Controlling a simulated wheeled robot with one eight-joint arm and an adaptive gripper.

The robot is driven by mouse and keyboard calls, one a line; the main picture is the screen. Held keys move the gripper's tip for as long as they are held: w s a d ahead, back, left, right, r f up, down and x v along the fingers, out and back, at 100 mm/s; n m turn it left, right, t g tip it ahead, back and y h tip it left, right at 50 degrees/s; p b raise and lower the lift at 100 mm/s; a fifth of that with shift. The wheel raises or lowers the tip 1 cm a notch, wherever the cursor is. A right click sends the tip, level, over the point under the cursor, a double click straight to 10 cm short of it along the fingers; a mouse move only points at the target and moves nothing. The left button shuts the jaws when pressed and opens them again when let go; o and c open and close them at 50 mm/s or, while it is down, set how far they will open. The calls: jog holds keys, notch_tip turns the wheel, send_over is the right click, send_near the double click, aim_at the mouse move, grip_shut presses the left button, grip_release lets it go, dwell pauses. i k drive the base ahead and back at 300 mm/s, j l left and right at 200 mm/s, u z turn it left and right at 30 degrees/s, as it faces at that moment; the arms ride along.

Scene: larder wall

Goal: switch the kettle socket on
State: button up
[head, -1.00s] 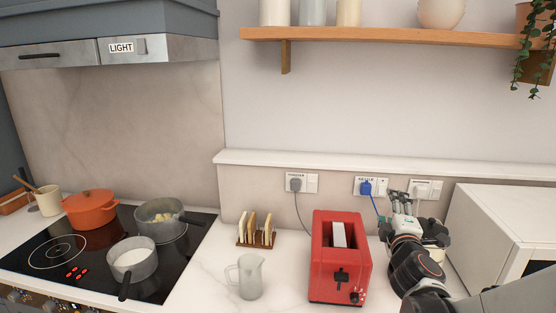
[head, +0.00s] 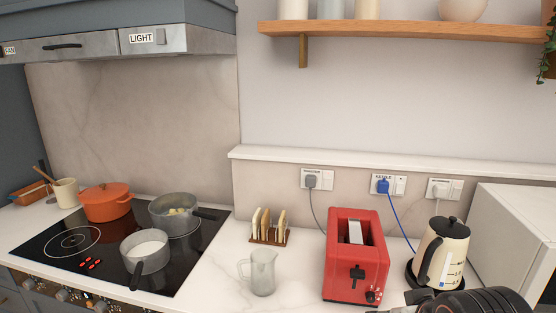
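The kettle socket (head: 400,187) is a white wall plate labelled KETTLE, in the middle of three sockets low on the wall. A blue plug (head: 382,187) sits in its left part, and its switch is at the right. The switch is too small to tell which way it is set. A blue cord runs down from the plug towards the cream and black kettle (head: 443,250) on the counter. A dark part of my arm shows at the bottom right edge, in front of the kettle's base. My gripper's fingers are not clearly visible, so I cannot place them.
A red toaster (head: 356,262) stands below the socket, left of the kettle. Another socket (head: 316,179) with a grey plug is to the left, and one with a white plug (head: 438,190) is to the right. A white box-shaped appliance (head: 505,225) stands at the far right.

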aim_at(398, 189)
jog(key=i+l+z, duration=0.2)
jog(key=i+z, duration=0.2)
jog(key=i+l+z, duration=0.15)
jog(key=i+z, duration=0.2)
